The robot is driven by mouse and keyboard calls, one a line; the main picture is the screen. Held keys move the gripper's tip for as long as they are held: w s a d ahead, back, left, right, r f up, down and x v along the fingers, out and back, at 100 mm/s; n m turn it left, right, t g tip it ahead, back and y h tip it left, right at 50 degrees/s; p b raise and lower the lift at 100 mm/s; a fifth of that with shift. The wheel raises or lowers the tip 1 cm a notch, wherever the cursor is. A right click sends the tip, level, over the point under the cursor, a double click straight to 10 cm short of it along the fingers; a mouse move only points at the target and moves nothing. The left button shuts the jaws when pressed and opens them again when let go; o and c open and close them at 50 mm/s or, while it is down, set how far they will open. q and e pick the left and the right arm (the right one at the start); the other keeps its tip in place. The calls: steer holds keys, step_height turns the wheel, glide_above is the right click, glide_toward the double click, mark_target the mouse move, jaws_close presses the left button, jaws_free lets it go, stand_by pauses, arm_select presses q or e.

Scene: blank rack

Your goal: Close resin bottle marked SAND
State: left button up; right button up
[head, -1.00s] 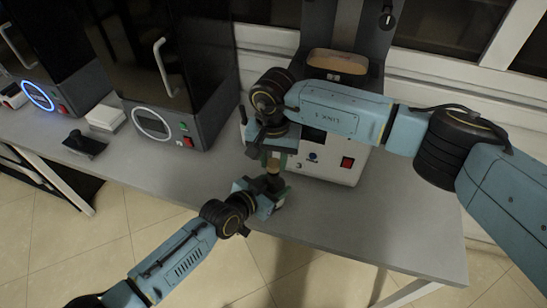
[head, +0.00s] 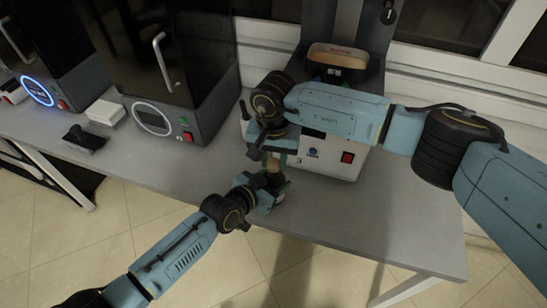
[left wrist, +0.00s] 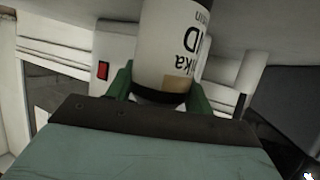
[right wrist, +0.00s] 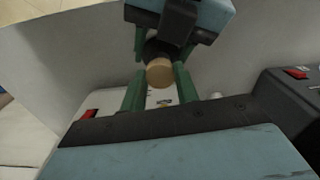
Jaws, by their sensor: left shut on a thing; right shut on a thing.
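The white bottle (left wrist: 172,45) fills the top of the left wrist view, its dark lettering inverted and ending in "D"; the full name does not show. My left gripper (left wrist: 160,88) is shut on the bottle, a green finger on each side, and it also shows low over the bench in the head view (head: 270,192). My right gripper (right wrist: 158,85) is directly above it, fingers pointing down, shut on a tan round cap (right wrist: 160,72). A dark part lies just beyond the cap. I cannot tell how firmly the cap sits on the bottle.
A grey bench (head: 375,215) runs across, bare at the right front. A white-based machine (head: 335,165) stands close behind the grippers. Dark cabinet machines (head: 170,70) stand left, with a white box (head: 105,113) and a black object (head: 86,138) before them.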

steer(key=shift+f, duration=0.45)
